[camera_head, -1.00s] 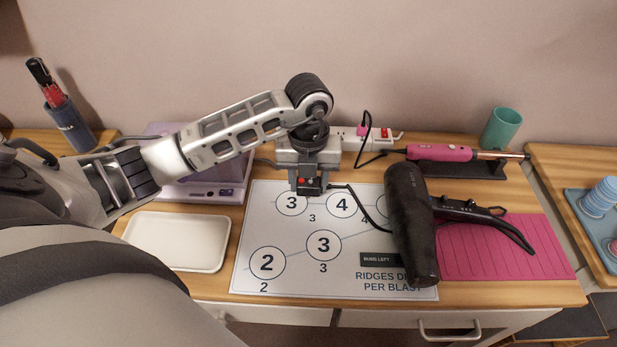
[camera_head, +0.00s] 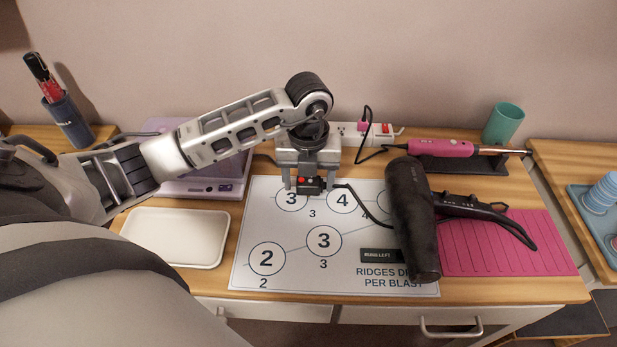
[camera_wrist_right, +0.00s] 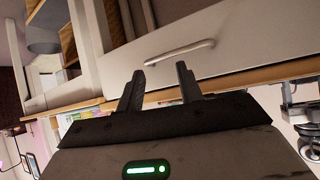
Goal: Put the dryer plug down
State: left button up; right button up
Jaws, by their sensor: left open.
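The black dryer plug (camera_head: 311,185), with red marks on its face, rests on the printed sheet (camera_head: 245,230) near its top edge. Its black cord runs right toward the hair dryer (camera_head: 410,220), which lies on the sheet's right side. My left gripper (camera_head: 309,187) points down around the plug with a finger on each side. It is open, with small gaps beside the plug. My right gripper (camera_wrist_right: 160,85) shows only in the right wrist view; its two fingers are apart with nothing between them, in front of a drawer front.
A white power strip (camera_head: 350,133) with a pink plug stands behind the sheet. A pink curling iron (camera_head: 440,148) lies at the back right, near a green cup (camera_head: 502,124). A pink mat (camera_head: 500,255) lies right, and an empty white tray (camera_head: 215,240) left.

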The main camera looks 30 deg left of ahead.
aim_at(309, 180)
pick_arm(q)
jog(key=shift+r+p, duration=0.3)
jog(key=shift+r, duration=0.15)
notch_tip(309, 180, up, 12)
jog(key=shift+r, duration=0.15)
